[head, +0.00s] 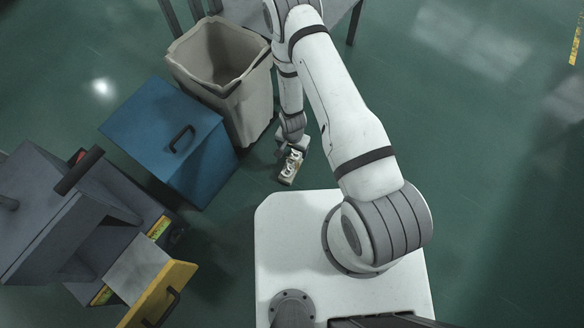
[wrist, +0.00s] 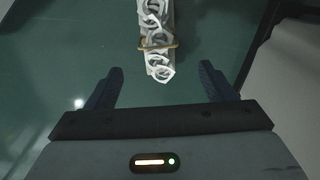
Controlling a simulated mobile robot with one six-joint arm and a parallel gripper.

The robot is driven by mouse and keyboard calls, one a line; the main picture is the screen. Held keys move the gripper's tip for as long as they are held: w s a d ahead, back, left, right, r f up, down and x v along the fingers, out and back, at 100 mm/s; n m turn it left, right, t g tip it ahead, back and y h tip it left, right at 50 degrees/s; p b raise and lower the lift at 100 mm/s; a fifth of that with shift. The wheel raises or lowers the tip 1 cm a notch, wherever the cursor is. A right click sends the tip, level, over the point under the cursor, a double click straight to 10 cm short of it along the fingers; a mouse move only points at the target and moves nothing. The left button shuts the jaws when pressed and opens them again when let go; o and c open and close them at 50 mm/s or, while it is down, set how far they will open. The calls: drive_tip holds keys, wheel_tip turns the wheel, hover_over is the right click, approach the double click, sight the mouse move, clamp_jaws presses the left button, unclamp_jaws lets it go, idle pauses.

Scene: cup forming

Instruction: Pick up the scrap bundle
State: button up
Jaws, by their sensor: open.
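The scrap bundle (wrist: 155,38) is a narrow stack of pale, ring-like offcuts held by a tan band. In the wrist view it lies ahead of my gripper (wrist: 160,84), roughly in line with the gap between the two dark fingers. My gripper is open and empty, and its fingertips are apart from the bundle. In the head view the scrap bundle (head: 291,163) shows as a small pale piece low beside the bin, right at the end of my arm. My gripper is partly hidden there, so its fingers are hard to make out.
An open beige bin (head: 222,75) stands just left of my arm. A blue box (head: 168,140) with a black handle stands left of it. A grey machine (head: 65,215) with a yellow-fronted drawer (head: 158,295) is at lower left. Green floor (head: 480,130) is clear at right.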

drive_tip(key=b, duration=0.1)
hover_over(292, 165)
wheel_tip(292, 165, down, 5)
drive_tip(key=shift+s+d+f, duration=0.1)
wheel_tip(292, 165, down, 5)
drive_tip(key=b, duration=0.3)
drive_tip(key=shift+f, duration=0.1)
drive_tip(key=shift+c, duration=0.6)
drive_tip(key=c, duration=1)
